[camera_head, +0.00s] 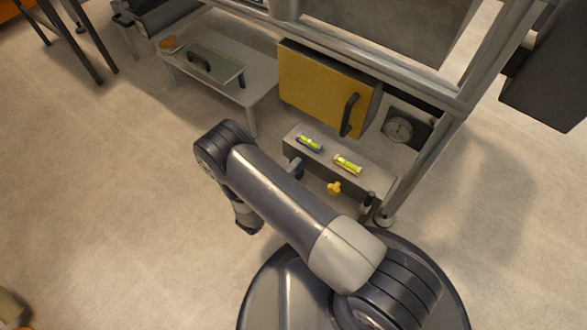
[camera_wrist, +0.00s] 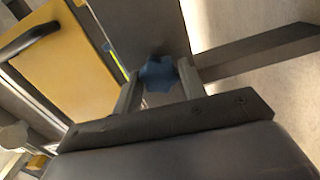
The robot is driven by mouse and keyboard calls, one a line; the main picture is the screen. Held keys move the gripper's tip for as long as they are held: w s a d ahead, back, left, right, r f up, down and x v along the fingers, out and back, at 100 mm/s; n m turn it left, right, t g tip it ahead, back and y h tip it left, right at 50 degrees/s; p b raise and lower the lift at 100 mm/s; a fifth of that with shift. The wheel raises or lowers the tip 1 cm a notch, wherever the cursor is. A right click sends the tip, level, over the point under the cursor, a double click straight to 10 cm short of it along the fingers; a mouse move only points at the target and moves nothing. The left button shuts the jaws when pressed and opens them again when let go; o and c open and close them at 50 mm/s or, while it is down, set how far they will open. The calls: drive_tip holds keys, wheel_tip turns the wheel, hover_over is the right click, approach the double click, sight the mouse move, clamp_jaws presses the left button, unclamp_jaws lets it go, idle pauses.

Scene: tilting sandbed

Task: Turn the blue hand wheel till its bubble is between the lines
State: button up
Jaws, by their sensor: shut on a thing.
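The blue hand wheel (camera_wrist: 159,74) sits between my gripper's fingers (camera_wrist: 160,85) in the wrist view, and the gripper is shut on it. In the head view a small part of the blue wheel (camera_head: 296,168) shows on the front of the grey block (camera_head: 369,178), beside my arm. The blue-framed level vial (camera_head: 309,143) lies on top of the block, above the blue wheel. Its tube is yellow-green; the bubble and lines are too small to place.
A yellow level vial (camera_head: 347,165) and a yellow hand wheel (camera_head: 334,188) are to the right on the same block. A yellow door (camera_head: 318,86) with a black handle stands behind it. A round gauge (camera_head: 398,128) is at right. Open floor lies at left.

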drive_tip(key=shift+m, duration=0.7)
drive_tip(key=o, duration=1)
drive_tip(key=shift+c, duration=0.2)
drive_tip(key=shift+s, duration=0.1)
drive_tip(key=p+v, duration=0.3)
drive_tip(key=v, duration=0.7)
drive_tip(key=shift+s+a, duration=0.25)
drive_tip(key=shift+w+d, duration=0.1)
